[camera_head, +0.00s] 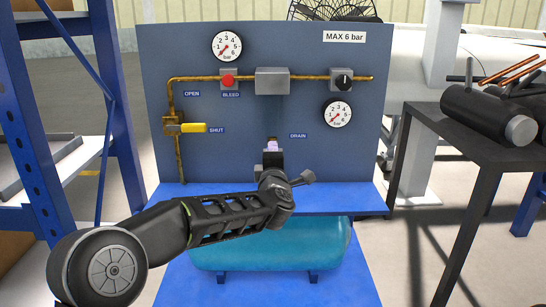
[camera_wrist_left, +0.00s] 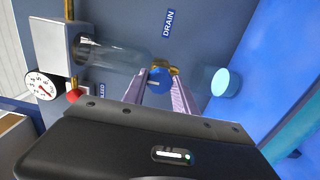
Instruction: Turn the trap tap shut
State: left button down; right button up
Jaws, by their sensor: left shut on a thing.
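In the head view my left gripper (camera_head: 272,146) reaches up to the panel just left of the DRAIN label and hides the tap. The bowl hangs under a grey block (camera_head: 272,81) there. My right gripper is not in view.
A clear cup (camera_wrist_left: 226,82) stands below the tap. The panel (camera_head: 300,55) also carries a yellow lever (camera_head: 193,128), a red button (camera_head: 228,81), a black knob (camera_head: 344,79) and two gauges. A blue rack (camera_head: 95,100) is left, a dark table (camera_head: 470,140) right.

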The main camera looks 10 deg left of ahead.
pick_arm(q)
jog(key=c, duration=1)
grip_release()
jog(key=p+v, duration=0.1)
jog(key=v, duration=0.6)
jog(key=shift+s, duration=0.4)
jog(key=shift+d, duration=0.1)
